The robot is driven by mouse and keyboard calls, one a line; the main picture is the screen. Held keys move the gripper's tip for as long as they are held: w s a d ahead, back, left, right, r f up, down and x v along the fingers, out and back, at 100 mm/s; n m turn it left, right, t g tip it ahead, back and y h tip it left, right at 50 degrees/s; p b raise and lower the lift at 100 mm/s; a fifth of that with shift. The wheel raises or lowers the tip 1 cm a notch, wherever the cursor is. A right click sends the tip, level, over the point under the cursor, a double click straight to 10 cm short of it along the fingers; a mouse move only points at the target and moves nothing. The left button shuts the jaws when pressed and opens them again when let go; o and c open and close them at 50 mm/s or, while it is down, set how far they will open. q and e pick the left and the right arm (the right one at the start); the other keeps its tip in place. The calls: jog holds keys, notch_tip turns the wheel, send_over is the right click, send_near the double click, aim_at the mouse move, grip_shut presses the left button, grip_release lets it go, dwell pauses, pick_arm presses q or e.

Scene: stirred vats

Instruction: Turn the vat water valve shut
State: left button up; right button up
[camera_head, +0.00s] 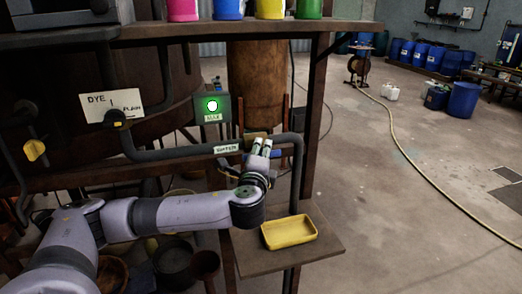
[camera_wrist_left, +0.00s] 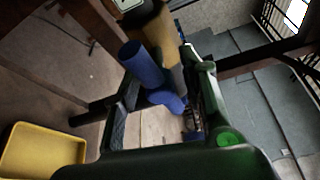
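The water valve's blue handle (camera_wrist_left: 143,64) shows in the wrist view, lying between the two fingers of my left gripper (camera_wrist_left: 160,90). The fingers stand apart, with visible space around the handle; I cannot tell whether either one touches it. In the head view my left gripper (camera_head: 262,147) is at the grey pipe with the label "WATER" (camera_head: 227,148). Only a small blue piece of the handle (camera_head: 276,154) shows there, just right of the fingertips. The gripper hides the rest of the valve. My right gripper is not in view.
A yellow tray (camera_head: 290,232) sits on a small shelf (camera_head: 325,246) below the gripper. A "DYE PLAIN" sign (camera_head: 110,104) and a yellow valve knob (camera_head: 34,150) are at left. A lit green indicator box (camera_head: 212,106) is above the pipe. Open floor lies at right.

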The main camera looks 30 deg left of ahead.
pick_arm(q)
jog(key=shift+w+a, duration=0.25)
jog(key=shift+w, duration=0.15)
grip_shut()
dwell(0.4)
